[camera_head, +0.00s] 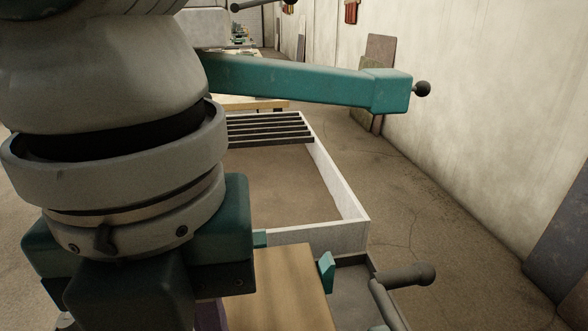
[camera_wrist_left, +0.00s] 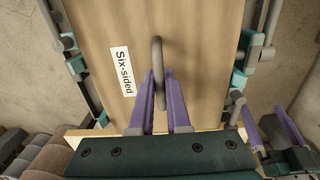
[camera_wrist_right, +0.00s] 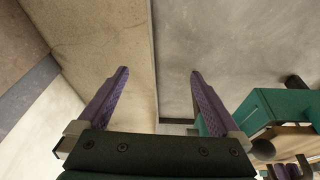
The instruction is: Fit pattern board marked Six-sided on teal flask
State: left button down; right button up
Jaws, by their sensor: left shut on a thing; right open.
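The pattern board (camera_wrist_left: 200,60) is a pale wooden plate with a white label reading Six-sided (camera_wrist_left: 122,72). My left gripper (camera_wrist_left: 160,84) is shut on its upright grey handle (camera_wrist_left: 158,50). In the head view the board (camera_head: 290,290) shows at the bottom, partly hidden by my left arm. Teal brackets (camera_wrist_left: 240,80) stand along both sides of the board, and one also shows in the head view (camera_head: 327,272). I cannot tell whether they belong to the teal flask, or whether the board rests on it. My right gripper (camera_wrist_right: 158,73) is open and empty.
A pale low-walled frame (camera_head: 347,200) with dark slats (camera_head: 270,128) lies beyond the board. A teal beam with a black knob (camera_head: 300,82) crosses above it. A grey handle (camera_head: 405,276) stands right of the board.

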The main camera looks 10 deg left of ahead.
pick_arm(q)
jog(key=shift+f, duration=0.25)
jog(key=shift+c, duration=1.3)
grip_release()
jog(key=shift+r+p, duration=2.05)
jog(key=shift+r, duration=1)
